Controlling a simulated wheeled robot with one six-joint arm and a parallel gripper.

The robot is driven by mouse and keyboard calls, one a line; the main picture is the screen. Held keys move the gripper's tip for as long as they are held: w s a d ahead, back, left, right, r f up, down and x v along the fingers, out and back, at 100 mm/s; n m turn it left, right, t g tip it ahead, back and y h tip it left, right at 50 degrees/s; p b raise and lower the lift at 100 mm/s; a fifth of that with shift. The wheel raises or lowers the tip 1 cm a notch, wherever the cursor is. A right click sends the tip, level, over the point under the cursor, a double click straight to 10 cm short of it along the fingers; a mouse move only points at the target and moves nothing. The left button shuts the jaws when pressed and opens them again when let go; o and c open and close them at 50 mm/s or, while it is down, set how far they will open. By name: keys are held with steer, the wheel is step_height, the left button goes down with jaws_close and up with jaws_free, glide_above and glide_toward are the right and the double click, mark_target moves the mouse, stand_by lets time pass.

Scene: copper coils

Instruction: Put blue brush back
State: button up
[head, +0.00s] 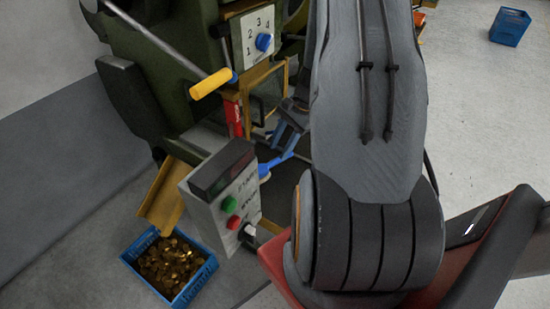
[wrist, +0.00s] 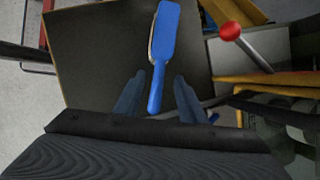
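The blue brush (wrist: 163,38) lies on a dark flat surface (wrist: 100,50) in the wrist view, its wide head pointing away from me and its handle towards me. It also shows in the head view (head: 266,170), below my gripper (head: 288,135) and partly behind the grey control box. In the wrist view the two fingers of my gripper (wrist: 160,76) stand apart on either side of the handle. Gaps show between the handle and both fingers, so the gripper looks open. How far the fingertips are above the surface is hard to tell.
A green machine (head: 180,60) with a yellow-handled lever (head: 211,83) stands at left. A grey control box (head: 225,190) with buttons is in front. A blue crate (head: 128,262) of copper-coloured pieces sits below. A red-knobbed lever (wrist: 230,31) is right of the brush.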

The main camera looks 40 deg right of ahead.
steer(key=b+v, duration=0.1)
steer(key=v, duration=0.4)
steer(key=shift+d+r, duration=0.15)
steer(key=shift+r, duration=0.2)
steer(key=shift+s, duration=0.1)
